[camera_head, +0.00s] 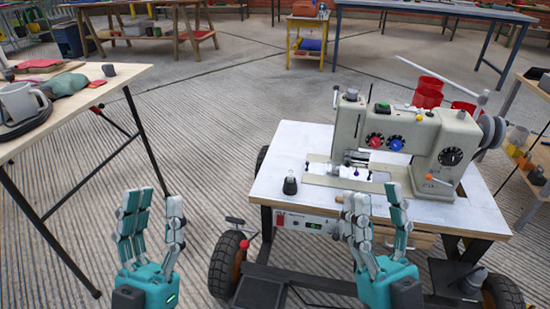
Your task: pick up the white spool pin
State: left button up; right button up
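A cream sewing machine (425,130) stands on a small white-topped table (290,150) ahead and to the right. A short, thin white pin (481,104) rises at the machine's top right, near the handwheel; it looks like the white spool pin. A longer white rod (425,70) slants above the machine's top, and I cannot tell whether it is a separate part. My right gripper (374,205) is open and empty at the table's front edge, below and left of the pin. My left gripper (156,208) is open and empty over the floor, left of the table.
Red cups (428,92) sit behind the machine. A small dark object (290,184) stands on the table's left part. A wooden table (75,110) with a mug (20,102) is at left; a shelf edge (535,90) is at right.

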aim_at(290, 176)
jog(key=i+j+z, duration=0.15)
jog(key=z, duration=0.2)
jog(key=i+j+z, duration=0.45)
jog(key=z, duration=0.55)
